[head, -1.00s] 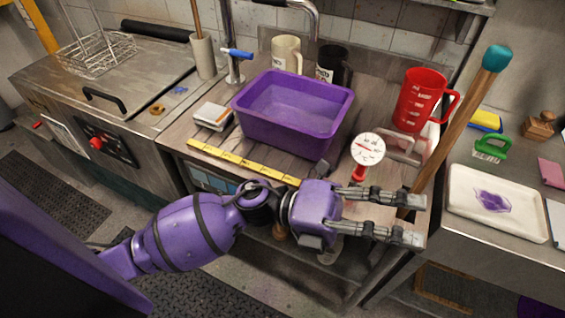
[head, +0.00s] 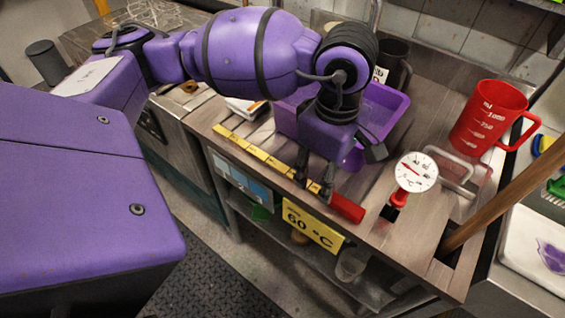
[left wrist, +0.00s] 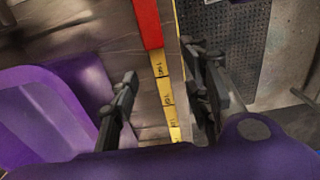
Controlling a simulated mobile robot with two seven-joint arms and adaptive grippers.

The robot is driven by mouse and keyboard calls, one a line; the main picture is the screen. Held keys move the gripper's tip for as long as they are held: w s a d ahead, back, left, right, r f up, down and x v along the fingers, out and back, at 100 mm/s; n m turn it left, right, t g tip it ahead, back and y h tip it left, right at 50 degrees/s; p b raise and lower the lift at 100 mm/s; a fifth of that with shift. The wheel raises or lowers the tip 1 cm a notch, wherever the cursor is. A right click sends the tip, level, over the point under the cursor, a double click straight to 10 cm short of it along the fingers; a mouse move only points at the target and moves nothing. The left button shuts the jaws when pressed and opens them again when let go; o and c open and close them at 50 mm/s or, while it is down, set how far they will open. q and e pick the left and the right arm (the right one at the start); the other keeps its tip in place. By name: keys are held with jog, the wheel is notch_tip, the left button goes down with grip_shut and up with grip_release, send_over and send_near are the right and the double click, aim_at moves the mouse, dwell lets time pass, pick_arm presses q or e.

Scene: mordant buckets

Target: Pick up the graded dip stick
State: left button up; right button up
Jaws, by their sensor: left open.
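The graded dip stick (head: 262,155) is a flat yellow strip with black marks and a red end. It lies along the front edge of the wooden worktop. In the left wrist view it (left wrist: 164,92) runs between my fingers, its red end at the top. My left gripper (head: 313,182) points down over the stick near the red end, with one finger on each side. In the left wrist view the gripper (left wrist: 160,75) is open, with gaps on both sides of the strip. My right gripper is not in view.
A purple basin (head: 385,105) stands close behind my left gripper. A round dial thermometer (head: 417,172) and a red measuring jug (head: 489,117) are to the right. A yellow 60 °C sign (head: 312,227) hangs below the front edge. A wooden pole (head: 510,195) leans at the right.

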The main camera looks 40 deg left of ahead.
pick_arm(q)
jog(key=shift+w+f, duration=0.1)
jog(key=shift+f, duration=2.3)
grip_shut()
